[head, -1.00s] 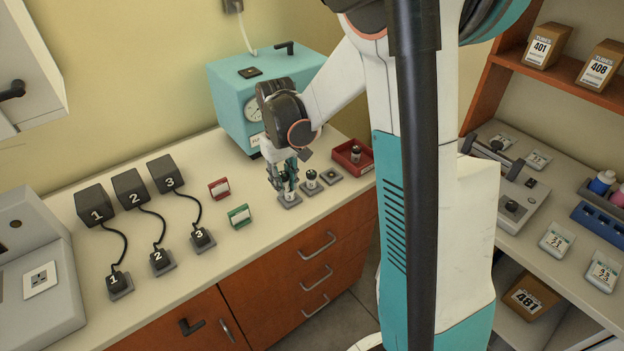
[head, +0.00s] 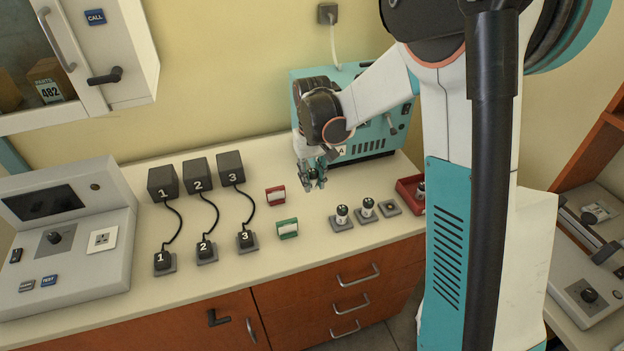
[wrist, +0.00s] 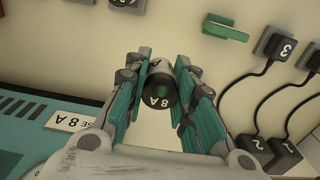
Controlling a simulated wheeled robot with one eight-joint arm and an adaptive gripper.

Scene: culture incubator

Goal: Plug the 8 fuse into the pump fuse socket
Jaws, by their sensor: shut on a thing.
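My gripper (head: 314,183) is shut on a fuse, held above the counter in front of the teal pump unit (head: 372,140). The pump unit (wrist: 40,125) shows at left there, with a "FUSE 8 A" label (wrist: 70,121). The arm hides part of the unit in the head view, and I cannot make out the fuse socket.
Two other fuses stand on grey pads (head: 342,213) (head: 367,207), beside an empty pad (head: 390,207). A red tray (head: 408,188) is at right.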

